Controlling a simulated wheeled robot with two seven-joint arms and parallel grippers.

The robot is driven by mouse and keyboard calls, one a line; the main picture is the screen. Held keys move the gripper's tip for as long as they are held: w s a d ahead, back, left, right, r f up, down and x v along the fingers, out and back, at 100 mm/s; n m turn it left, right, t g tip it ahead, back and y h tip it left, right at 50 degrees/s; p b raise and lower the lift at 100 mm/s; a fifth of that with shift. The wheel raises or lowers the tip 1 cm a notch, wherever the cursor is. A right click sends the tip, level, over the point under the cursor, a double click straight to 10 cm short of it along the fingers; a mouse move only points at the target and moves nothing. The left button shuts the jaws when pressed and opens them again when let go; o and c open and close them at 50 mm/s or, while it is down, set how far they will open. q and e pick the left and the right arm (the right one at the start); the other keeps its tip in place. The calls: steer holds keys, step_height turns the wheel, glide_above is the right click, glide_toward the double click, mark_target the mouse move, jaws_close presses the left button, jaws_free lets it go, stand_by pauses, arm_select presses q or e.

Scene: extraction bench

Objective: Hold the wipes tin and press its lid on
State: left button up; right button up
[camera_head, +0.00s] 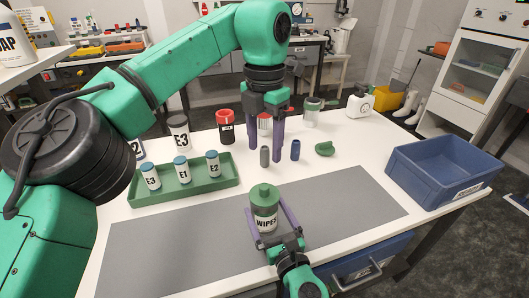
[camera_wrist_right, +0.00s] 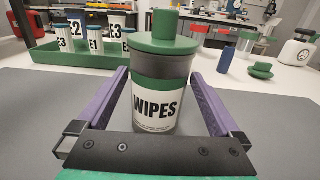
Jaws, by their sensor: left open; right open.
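The wipes tin (camera_head: 265,222) stands upright on the grey mat, with a dark body and a white WIPES label; it also shows in the right wrist view (camera_wrist_right: 158,106). Its green knobbed lid (camera_head: 263,194) rests on top, also in the wrist view (camera_wrist_right: 165,43); I cannot tell whether it is fully seated. My right gripper (camera_head: 265,208) is open, its purple fingers on either side of the tin, with visible gaps in the wrist view (camera_wrist_right: 158,80). My left gripper (camera_head: 266,160) is open, pointing down behind the tin and apart from it.
A green tray (camera_head: 205,188) with several labelled bottles lies left. A grey cylinder (camera_head: 264,157) is by my left fingertips; a blue cylinder (camera_head: 295,150) and green piece (camera_head: 324,149) stand right of them. Jars line the back. A blue crate (camera_head: 440,178) is right. The mat (camera_head: 340,205) is otherwise clear.

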arm_select(q)
step_height(320, 180, down, 3)
steer(key=b, duration=0.2)
steer(key=shift+b, duration=0.4)
arm_select(e)
steer(key=v, duration=0.9)
steer(key=shift+f, duration=0.15)
steer(key=shift+s+d, duration=0.1)
steer(key=shift+s, duration=0.2)
